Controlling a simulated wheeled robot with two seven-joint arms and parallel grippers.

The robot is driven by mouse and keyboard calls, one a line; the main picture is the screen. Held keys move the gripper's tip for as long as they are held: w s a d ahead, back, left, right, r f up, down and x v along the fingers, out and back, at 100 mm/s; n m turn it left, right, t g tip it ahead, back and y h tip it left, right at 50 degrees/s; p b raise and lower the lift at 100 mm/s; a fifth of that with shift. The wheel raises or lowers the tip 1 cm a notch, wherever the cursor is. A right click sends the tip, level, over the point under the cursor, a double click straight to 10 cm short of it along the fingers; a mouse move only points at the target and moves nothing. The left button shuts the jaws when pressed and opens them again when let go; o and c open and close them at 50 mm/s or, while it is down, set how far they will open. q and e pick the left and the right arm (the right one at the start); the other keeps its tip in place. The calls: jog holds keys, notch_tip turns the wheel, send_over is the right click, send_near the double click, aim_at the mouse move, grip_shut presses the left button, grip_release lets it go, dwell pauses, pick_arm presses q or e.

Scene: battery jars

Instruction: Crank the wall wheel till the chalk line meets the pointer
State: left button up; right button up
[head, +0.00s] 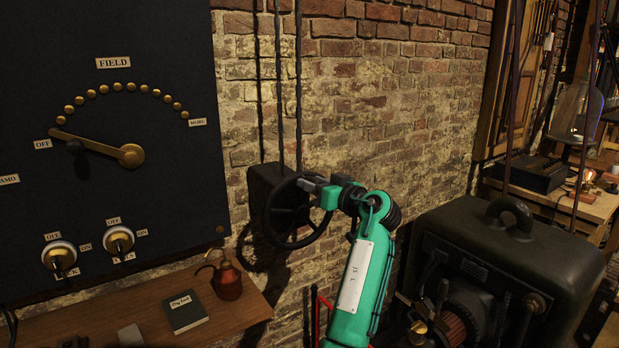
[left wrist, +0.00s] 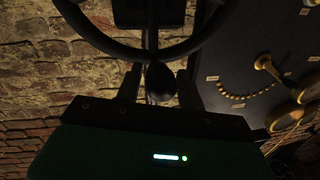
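The wall wheel (head: 268,222) is a dark spoked handwheel on a dark box on the brick wall. My left gripper (head: 308,184) is at the wheel's upper right rim, at the end of my green arm. In the left wrist view, the wheel's rim (left wrist: 105,46) crosses the top. A dark rounded crank knob (left wrist: 160,82) stands between the two fingers of my left gripper. It is too dark to tell whether they press on it. I cannot make out the chalk line or the pointer. My right gripper is not in view.
A black panel (head: 100,220) with a brass lever (head: 105,147) hangs at left. Below it, a wooden shelf (head: 235,322) holds a red oil can (head: 228,280) and a dark book (head: 184,311). A bulky dark machine (head: 540,255) stands right of my arm.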

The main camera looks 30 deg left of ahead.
pick_arm(q)
jog(key=shift+x, duration=1)
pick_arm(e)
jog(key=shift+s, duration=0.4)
pick_arm(q)
jog(key=shift+c, duration=0.2)
grip_shut()
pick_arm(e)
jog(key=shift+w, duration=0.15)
pick_arm(q)
jog(key=shift+w, duration=0.1)
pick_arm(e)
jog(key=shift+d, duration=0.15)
